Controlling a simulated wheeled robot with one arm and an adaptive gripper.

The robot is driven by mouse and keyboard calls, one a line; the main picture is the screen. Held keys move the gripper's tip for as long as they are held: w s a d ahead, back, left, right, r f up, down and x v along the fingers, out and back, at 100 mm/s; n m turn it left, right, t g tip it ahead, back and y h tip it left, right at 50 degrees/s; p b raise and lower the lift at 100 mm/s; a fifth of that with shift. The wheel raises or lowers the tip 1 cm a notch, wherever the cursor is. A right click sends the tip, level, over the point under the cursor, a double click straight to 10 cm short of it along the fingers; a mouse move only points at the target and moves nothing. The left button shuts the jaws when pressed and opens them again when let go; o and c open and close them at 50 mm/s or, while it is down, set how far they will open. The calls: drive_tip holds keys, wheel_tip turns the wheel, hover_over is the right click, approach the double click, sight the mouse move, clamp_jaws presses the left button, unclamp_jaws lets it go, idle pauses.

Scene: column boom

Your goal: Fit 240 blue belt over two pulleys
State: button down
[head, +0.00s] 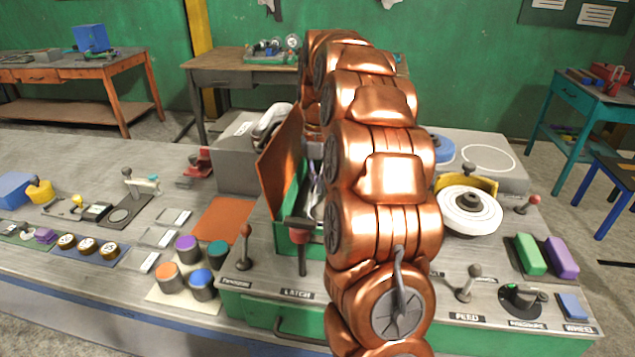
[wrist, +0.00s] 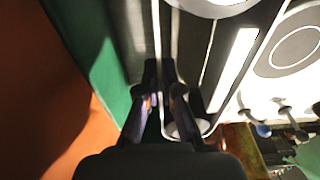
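My gripper (wrist: 160,72) shows in the wrist view as two dark fingers with their tips close together. I cannot make out a belt between them. In the head view my copper arm hides the gripper. In the wrist view the fingers reach in over a dark housing with a pale rounded rim, inside a green wall (wrist: 92,45). A pale disc (wrist: 215,5), perhaps a pulley, is cut off at the top edge. In the head view the green housing (head: 290,238) stands under an open orange lid (head: 280,150). No blue belt can be identified for certain.
A white wheel (head: 470,210) stands right of my arm. A latch lever (head: 302,240) and feed lever (head: 470,282) rise from the front panel. Colored round pieces (head: 187,270) lie at front left. Green and purple blocks (head: 545,257) sit at right. The orange mat (head: 222,220) is clear.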

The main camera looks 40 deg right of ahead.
drive_tip(key=c, duration=1.2)
unclamp_jaws()
drive_tip(key=shift+c, duration=0.2)
drive_tip(key=o, duration=0.4)
drive_tip(key=shift+r+p, duration=1.7)
drive_tip(key=shift+r, duration=2)
